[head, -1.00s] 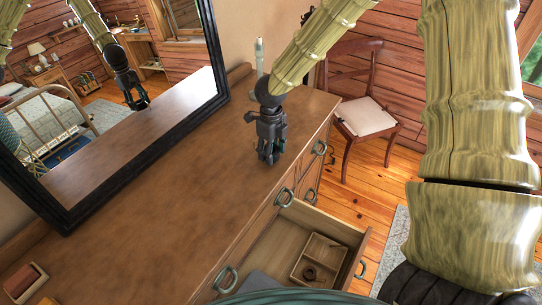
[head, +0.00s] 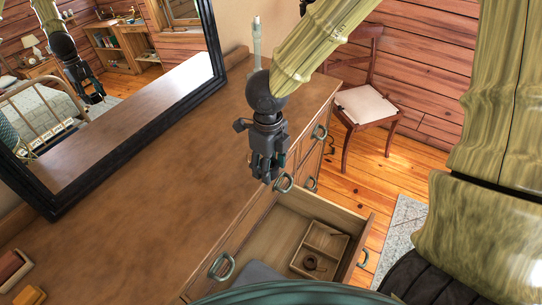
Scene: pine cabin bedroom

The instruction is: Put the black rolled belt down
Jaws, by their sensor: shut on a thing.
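My gripper (head: 266,174) points down by the front edge of the wooden dresser top (head: 150,190), just behind the open drawer (head: 275,230) in the picture. Its dark fingers are shut on the black rolled belt, which I can hardly tell apart from them. The open drawer has a small wooden divided tray (head: 337,243) in it. A dark brown rolled item (head: 312,262) lies in one compartment of the tray.
A black-framed mirror (head: 217,75) stands along the back of the dresser. A pale candle-like object (head: 257,40) stands at the far end. The middle of the top is bare. A chair (head: 365,105) stands beyond.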

